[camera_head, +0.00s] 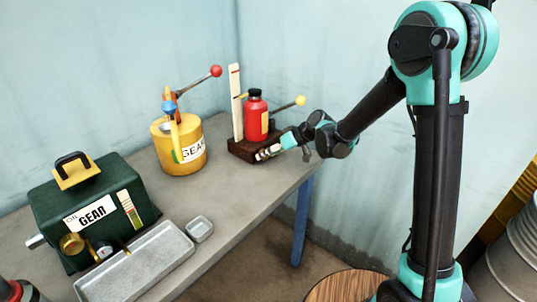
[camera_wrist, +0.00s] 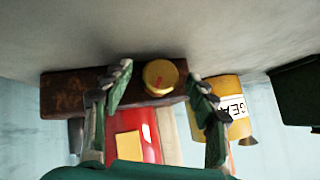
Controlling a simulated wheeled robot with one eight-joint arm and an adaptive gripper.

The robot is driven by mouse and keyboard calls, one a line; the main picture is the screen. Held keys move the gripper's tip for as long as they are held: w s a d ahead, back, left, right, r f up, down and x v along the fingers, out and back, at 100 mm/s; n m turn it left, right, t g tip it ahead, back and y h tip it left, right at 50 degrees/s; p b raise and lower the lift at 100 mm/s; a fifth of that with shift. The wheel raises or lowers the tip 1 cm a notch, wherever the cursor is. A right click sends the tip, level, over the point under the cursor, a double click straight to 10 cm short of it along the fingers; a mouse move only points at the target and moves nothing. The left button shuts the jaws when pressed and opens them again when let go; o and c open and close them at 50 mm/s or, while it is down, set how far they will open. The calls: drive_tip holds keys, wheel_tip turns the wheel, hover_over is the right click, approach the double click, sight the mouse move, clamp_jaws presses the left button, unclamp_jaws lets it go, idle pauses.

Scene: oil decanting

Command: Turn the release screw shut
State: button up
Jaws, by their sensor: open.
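The release screw is a round brass knob (camera_wrist: 160,77) with a small red mark, on the front of a dark brown base (camera_wrist: 68,95) in the wrist view. The base carries a red bottle-shaped body (camera_head: 256,118). My gripper (camera_head: 266,152) is at the base's front right in the head view. In the wrist view, my gripper (camera_wrist: 158,82) is open, one finger on each side of the knob, with gaps showing on both sides. Whether the fingertips reach around the knob is hard to tell. The gripper hides the knob in the head view.
A yellow GEAR can (camera_head: 180,148) with a red-knobbed lever stands left of the base. A green GEAR box (camera_head: 95,205), a metal tray (camera_head: 140,268) and a small dish (camera_head: 199,229) are nearer. A yellow-knobbed lever (camera_head: 300,101) sticks out above my gripper.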

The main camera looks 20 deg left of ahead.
drive_tip(key=c, duration=1.2)
drive_tip(key=shift+o, duration=0.2)
drive_tip(key=shift+s, duration=0.1)
drive_tip(key=shift+s+a+n+t+h, duration=0.15)
drive_tip(key=shift+n+t+h, duration=0.4)
drive_tip(key=shift+t, duration=0.55)
drive_tip(key=shift+s+n+t+h, duration=0.1)
drive_tip(key=shift+n+t+h, duration=0.25)
drive_tip(key=shift+n+t, duration=0.5)
drive_tip(key=shift+t, duration=0.25)
drive_tip(key=o, duration=1.2)
drive_tip(key=shift+c, duration=0.2)
